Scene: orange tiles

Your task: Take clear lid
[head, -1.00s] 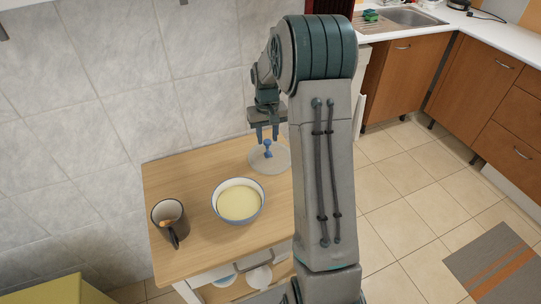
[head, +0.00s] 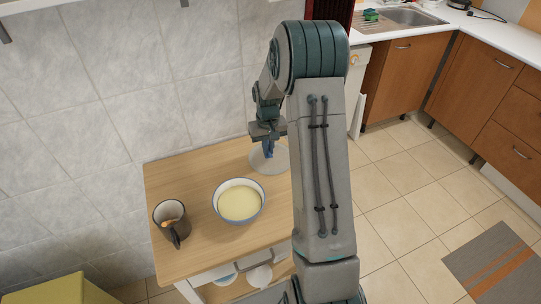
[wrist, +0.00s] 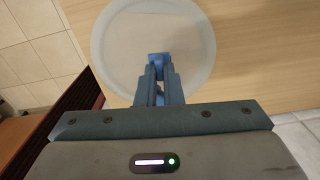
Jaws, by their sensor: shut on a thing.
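The clear lid (head: 257,163) is a round translucent disc with a blue knob. It is at the back right of the wooden table, behind and right of the bowl. My gripper (head: 269,150) is directly above it, with its fingers down at the knob. In the wrist view the lid (wrist: 115,40) shows its pale rim, and my gripper (wrist: 159,72) is shut on the blue knob (wrist: 158,58). I cannot tell whether the lid rests on the table or is slightly raised.
A white bowl (head: 239,203) with pale yellow contents stands on the table (head: 190,255). A dark mug (head: 171,222) with an orange-brown item inside is at the left. A tiled wall is close behind the table. Shelves below hold dishes.

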